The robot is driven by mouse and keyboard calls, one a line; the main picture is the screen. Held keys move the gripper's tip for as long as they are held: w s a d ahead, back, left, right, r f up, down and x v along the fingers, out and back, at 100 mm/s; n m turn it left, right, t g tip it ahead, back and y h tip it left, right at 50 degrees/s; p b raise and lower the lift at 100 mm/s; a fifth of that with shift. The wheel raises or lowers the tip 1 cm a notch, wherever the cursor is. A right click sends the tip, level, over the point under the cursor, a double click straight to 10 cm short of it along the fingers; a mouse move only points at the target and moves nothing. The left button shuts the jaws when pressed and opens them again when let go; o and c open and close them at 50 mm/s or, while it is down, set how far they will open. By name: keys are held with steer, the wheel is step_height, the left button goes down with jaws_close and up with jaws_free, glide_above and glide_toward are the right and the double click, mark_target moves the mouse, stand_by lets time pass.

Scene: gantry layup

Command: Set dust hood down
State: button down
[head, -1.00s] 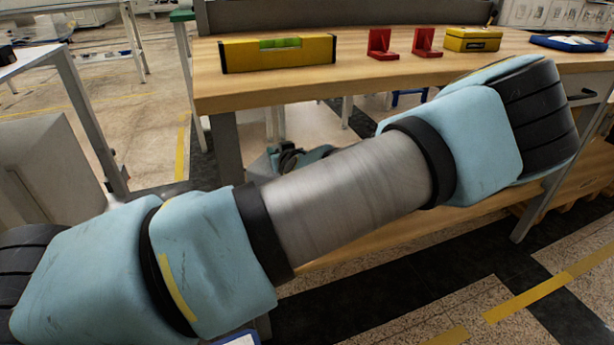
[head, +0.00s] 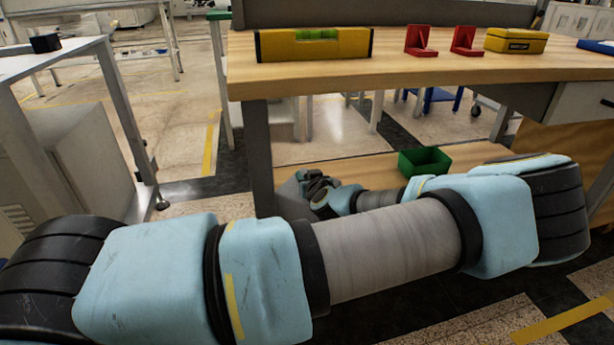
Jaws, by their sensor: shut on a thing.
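The far end of my arm reaches low by the left end of the workbench's lower shelf. My gripper (head: 316,182) shows there as a small dark shape, partly hidden behind my own arm links. It is shut on a grey piece (head: 290,197), which appears to be the dust hood. Only part of this piece shows beside the bench leg. I cannot tell whether it touches the shelf or the floor.
The workbench (head: 300,85) carries a yellow spirit level (head: 314,45), two red brackets (head: 421,40) (head: 467,41) and a yellow box (head: 516,40). A green bin (head: 425,161) stands on the lower shelf (head: 368,170). Another table (head: 50,62) stands at left.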

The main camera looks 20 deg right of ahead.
steer(key=shift+c, duration=2.3)
jaws_free()
steer(key=shift+r, duration=0.1)
steer(key=p+v, duration=0.2)
steer(key=v, duration=1)
